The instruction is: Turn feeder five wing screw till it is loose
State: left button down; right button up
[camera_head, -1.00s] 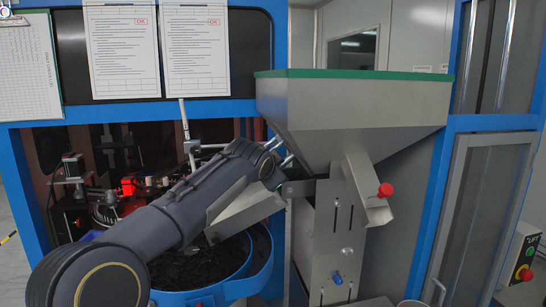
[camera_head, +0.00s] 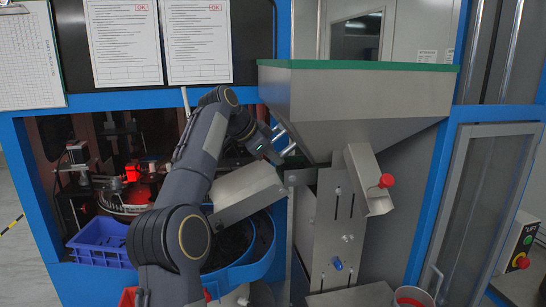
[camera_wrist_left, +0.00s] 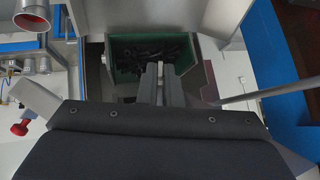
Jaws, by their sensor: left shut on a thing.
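My left gripper (camera_head: 287,143) is beside the lower left side of the grey hopper (camera_head: 360,105), above the slanted metal chute (camera_head: 247,190). In the left wrist view its two fingers (camera_wrist_left: 160,78) stand close together, shut on a small part that they mostly hide. It appears to be the wing screw, but its shape and how loose it is cannot be made out. Beyond the fingers is a green-lined box (camera_wrist_left: 125,55) with dark pieces in it. My right gripper is not in view.
A red knob (camera_head: 387,181) is on the hopper's outlet spout, and a blue knob (camera_head: 337,264) is lower on the metal stand. A blue bowl (camera_head: 262,255) lies below the chute. A blue crate (camera_head: 100,243) stands at the left. Blue frame posts bound both sides.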

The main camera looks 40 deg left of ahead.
pick_arm(q)
jog(key=shift+h, duration=0.3)
jog(key=c, duration=1.6)
grip_release()
jog(key=s+a+r+b, duration=0.1)
jog(key=s+a, duration=0.1)
jog(key=s, duration=0.5)
jog(key=s+a+r+b, duration=0.2)
jog(key=s, duration=0.5)
jog(key=shift+s+a+r, duration=0.3)
jog(key=shift+s+a, duration=0.05)
jog(key=shift+a, duration=0.05)
